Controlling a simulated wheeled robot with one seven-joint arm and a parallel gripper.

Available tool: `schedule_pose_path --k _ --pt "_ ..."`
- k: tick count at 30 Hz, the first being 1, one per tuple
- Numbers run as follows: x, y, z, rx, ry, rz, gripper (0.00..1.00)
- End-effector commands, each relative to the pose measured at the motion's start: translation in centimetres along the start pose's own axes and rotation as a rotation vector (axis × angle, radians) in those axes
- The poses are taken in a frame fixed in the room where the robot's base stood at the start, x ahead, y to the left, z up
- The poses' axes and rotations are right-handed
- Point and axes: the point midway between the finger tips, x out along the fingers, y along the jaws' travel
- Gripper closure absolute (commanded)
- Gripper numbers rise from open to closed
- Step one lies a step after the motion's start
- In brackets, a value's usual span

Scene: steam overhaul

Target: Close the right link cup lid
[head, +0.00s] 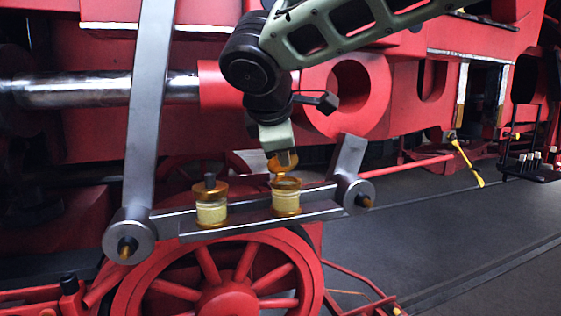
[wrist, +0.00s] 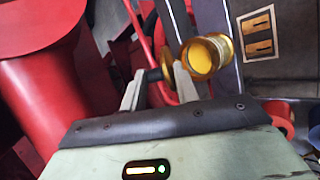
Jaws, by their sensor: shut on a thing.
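The right link cup (head: 286,201) is a brass cup with a pale band, standing on the grey link bar. Its brass lid (head: 281,164) is raised and tilted above the cup's open mouth. My gripper (head: 286,156) is above the cup at the lid, with its fingers shut on the lid's dark knob. In the wrist view, the fingers of my gripper (wrist: 158,90) sit either side of the knob (wrist: 154,75), and the open cup (wrist: 202,57) shows beyond. The lid is seen edge-on there and its hinge is hard to make out.
The left link cup (head: 211,211) stands on the same link bar (head: 245,220) with its lid down and a dark knob on top. A grey upright rod (head: 148,110) rises at the left. A red spoked wheel (head: 225,290) is below.

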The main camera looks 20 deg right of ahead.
Motion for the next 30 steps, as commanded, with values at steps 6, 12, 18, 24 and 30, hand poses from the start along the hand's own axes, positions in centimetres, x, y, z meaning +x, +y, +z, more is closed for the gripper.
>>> schedule_pose_path --k 6,12,18,24,30 --pt "0.3 -0.7 0.0 0.025 0.009 0.06 0.93" --pt "0.2 -1.1 0.1 0.046 0.014 0.11 0.93" --pt "0.2 -1.4 0.2 0.066 0.02 0.156 0.93" --pt "0.1 -1.7 0.3 0.084 0.024 0.202 0.93" --pt "0.1 -2.1 0.3 0.101 0.03 0.245 0.92"
